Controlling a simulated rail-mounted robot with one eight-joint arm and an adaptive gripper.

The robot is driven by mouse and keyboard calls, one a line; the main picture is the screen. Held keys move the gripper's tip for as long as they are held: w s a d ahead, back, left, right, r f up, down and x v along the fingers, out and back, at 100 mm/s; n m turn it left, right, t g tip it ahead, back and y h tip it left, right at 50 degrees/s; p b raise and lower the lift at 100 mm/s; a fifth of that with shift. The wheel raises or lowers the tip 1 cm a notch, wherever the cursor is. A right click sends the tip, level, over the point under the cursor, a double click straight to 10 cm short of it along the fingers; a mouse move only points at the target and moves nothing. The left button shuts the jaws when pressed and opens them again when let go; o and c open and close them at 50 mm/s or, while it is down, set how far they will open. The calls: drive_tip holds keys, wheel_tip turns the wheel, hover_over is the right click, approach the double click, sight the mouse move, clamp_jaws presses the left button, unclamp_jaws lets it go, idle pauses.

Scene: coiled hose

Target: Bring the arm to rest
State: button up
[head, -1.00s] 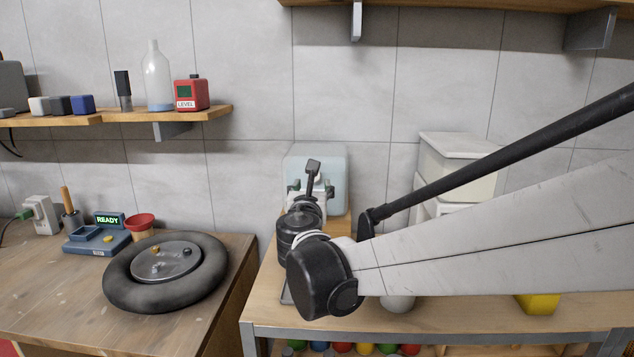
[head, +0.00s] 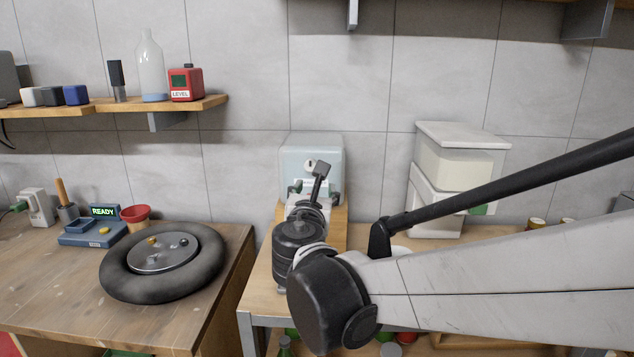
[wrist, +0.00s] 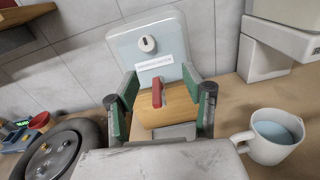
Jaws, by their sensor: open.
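My gripper (wrist: 159,82) is open, with green-padded fingers apart on either side of the wrist view. A small red upright piece (wrist: 157,93) shows between the fingers; whether it touches anything is unclear. Beyond them stands a pale blue box (wrist: 148,42) with a round lock and a white label. In the head view my gripper (head: 314,190) is in front of the same box (head: 312,152), above the right bench, partly hidden by my wrist. My arm reaches in from the right, its elbow low in front of the bench.
A white mug of liquid (wrist: 272,138) stands right of my gripper. On the left bench are a thick dark ring (head: 120,282) around a metal disc, a blue device reading READY (head: 92,235) and a red cup (head: 135,216). A shelf (head: 190,105) hangs above.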

drive_tip(key=s+d+f+m+g+h, duration=0.1)
drive_tip(key=s+d+f+m+g, duration=0.2)
drive_tip(key=s+d+m, duration=0.5)
drive_tip(key=s+d+f+m+g+h, duration=0.1)
drive_tip(key=s+d+f+m+g, duration=0.25)
drive_tip(key=d+m, duration=0.75)
drive_tip(key=s+d+f+m+g+y, duration=0.1)
drive_tip(key=s+f+m+g, duration=0.1)
drive_tip(key=s+f+m, duration=0.2)
drive_tip(key=s+d+f+m+g+y, duration=0.1)
drive_tip(key=s+f+m, duration=0.3)
drive_tip(key=s+m, duration=0.7)
drive_tip(key=shift+s+d+f+g+y, duration=0.15)
drive_tip(key=shift+s+f+g+y, duration=0.25)
drive_tip(key=shift+s+y, duration=0.55)
drive_tip(key=shift+s, duration=0.1)
